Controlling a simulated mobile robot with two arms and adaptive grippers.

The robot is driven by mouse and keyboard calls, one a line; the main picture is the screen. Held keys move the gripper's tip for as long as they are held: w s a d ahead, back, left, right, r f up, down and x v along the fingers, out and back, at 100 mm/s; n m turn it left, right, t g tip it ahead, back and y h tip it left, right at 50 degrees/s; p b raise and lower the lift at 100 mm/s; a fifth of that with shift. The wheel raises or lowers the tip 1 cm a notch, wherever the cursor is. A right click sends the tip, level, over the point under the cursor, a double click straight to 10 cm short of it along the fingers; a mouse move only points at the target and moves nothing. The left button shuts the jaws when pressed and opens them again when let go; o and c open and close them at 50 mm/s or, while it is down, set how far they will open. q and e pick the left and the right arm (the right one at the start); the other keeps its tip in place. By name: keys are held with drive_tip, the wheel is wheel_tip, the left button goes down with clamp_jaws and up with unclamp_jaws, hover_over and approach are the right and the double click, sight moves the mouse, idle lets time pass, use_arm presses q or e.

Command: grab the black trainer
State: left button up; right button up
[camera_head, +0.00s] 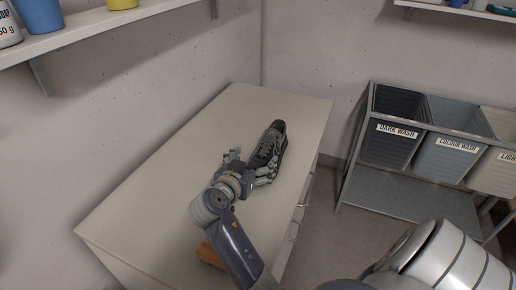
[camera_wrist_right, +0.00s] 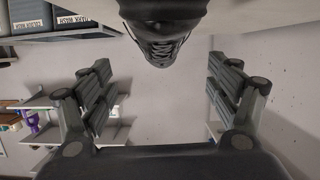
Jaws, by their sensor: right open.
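The black trainer (camera_head: 270,143) lies on the pale cabinet top (camera_head: 150,190), towards its far right part. It has a dark upper, laces and a lighter sole edge. My right gripper (camera_head: 250,162) is open at the near end of the trainer, with one finger to its left and the other at its near right side. In the right wrist view the trainer (camera_wrist_right: 163,38) shows at the top centre, between and beyond the spread fingers (camera_wrist_right: 160,80). I cannot tell whether a finger touches it. My left gripper is not in view.
An orange-brown object (camera_head: 209,255) lies near the cabinet's front edge, partly behind my arm. A metal rack with labelled bins, including a dark wash bin (camera_head: 388,150), stands to the right. A wall shelf (camera_head: 90,28) holds containers at the upper left. The cabinet's left part is clear.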

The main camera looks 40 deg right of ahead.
sight(260, 162)
drive_tip(key=shift+w+a, duration=0.15)
drive_tip(key=shift+w, duration=0.05)
drive_tip(key=b+x, duration=0.1)
drive_tip(key=x, duration=0.4)
drive_tip(key=shift+s, duration=0.1)
drive_tip(key=b+x, duration=0.1)
drive_tip(key=x, duration=0.4)
drive_tip(key=shift+d+f, duration=0.15)
drive_tip(key=shift+d, duration=0.05)
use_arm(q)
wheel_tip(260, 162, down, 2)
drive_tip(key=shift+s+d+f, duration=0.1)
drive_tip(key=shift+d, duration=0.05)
use_arm(e)
drive_tip(key=shift+a, duration=0.1)
drive_tip(key=c, duration=1.5)
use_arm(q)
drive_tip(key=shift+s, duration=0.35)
use_arm(e)
drive_tip(key=shift+c, duration=0.4)
